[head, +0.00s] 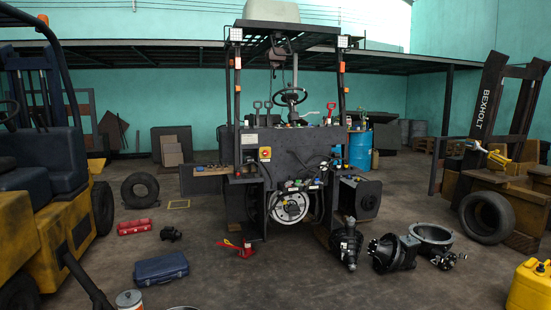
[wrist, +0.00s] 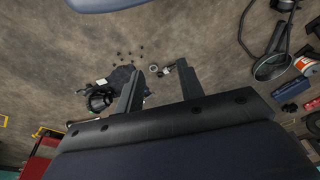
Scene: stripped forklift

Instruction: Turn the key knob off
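The stripped forklift (head: 300,150) stands upright in the middle of the head view, its dark panel facing me. A small red knob on a yellow plate (head: 265,153) sits on the left part of that panel. It may be the key knob, but it is too small to tell its turned position. The knob does not show in the wrist view. My gripper (wrist: 161,73) shows in the wrist view with its two fingers apart and nothing between them, over the brown floor. It does not show in the head view.
A yellow forklift (head: 45,220) stands at the left. A blue case (head: 161,269), a red toolbox (head: 134,226) and a red jack (head: 240,248) lie on the floor. Black drive parts (head: 395,252) lie at front right. The floor between case and forklift is partly clear.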

